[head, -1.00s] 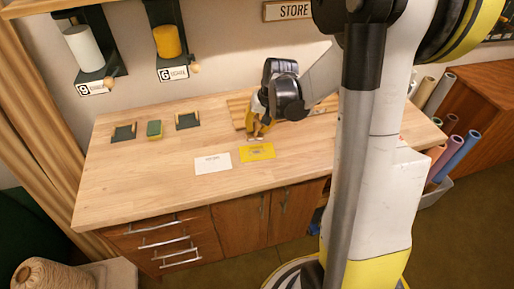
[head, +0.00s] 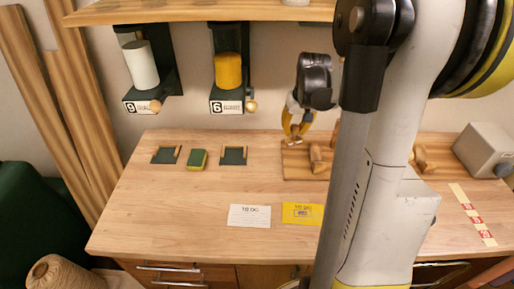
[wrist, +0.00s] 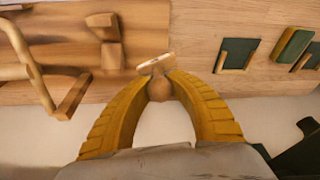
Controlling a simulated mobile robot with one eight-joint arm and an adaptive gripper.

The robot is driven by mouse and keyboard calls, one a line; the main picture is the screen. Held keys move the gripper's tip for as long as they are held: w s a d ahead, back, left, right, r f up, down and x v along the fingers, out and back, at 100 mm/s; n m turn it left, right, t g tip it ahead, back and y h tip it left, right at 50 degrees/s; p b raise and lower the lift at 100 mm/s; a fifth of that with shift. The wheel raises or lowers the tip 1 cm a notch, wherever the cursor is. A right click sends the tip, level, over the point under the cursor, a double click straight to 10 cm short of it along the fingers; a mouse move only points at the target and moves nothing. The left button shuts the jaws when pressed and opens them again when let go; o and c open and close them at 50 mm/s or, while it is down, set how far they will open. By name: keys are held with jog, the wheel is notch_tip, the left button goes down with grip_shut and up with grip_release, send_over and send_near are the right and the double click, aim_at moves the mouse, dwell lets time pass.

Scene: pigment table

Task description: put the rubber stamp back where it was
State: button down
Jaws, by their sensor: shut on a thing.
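The rubber stamp (wrist: 159,88) is a small wooden piece with a round knob and a flat pale end. In the wrist view my gripper (wrist: 160,84) has its two yellow fingers shut on the knob, with the flat end pointing away. In the head view my gripper (head: 296,138) hangs at the back of the table, near the left part of a brown wooden board (head: 295,173). The board also shows at the left of the wrist view (wrist: 25,93). I cannot tell the stamp's height above it.
Wooden pieces (head: 318,158) stand on the board. A white card (head: 249,215) and a yellow card (head: 302,222) lie in front. Two dark green holders (head: 166,155) (head: 233,156) flank a green block (head: 197,159). A grey box (head: 487,150) stands right.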

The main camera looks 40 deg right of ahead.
jog(key=w+a+f+b, duration=0.1)
jog(key=w+f, duration=0.1)
jog(key=w+a+f, duration=0.2)
jog(key=w, duration=0.1)
jog(key=w+a+f+b, duration=0.1)
jog(key=w+a+f, duration=0.1)
jog(key=w, duration=0.1)
jog(key=shift+b, duration=0.35)
jog(key=shift+s+b+x, duration=0.2)
jog(key=shift+b+x, duration=0.2)
jog(key=shift+x, duration=0.5)
jog(key=shift+s+b+x, duration=0.2)
jog(key=shift+b+x, duration=0.2)
jog(key=shift+x, duration=0.55)
jog(key=shift+a+f, duration=0.1)
jog(key=shift+f, duration=0.15)
jog(key=c, duration=1.6)
grip_release()
jog(key=o, duration=0.3)
jog(key=d+p+v, duration=0.1)
jog(key=p+v, duration=0.3)
jog(key=v, duration=0.8)
jog(key=shift+a, duration=0.45)
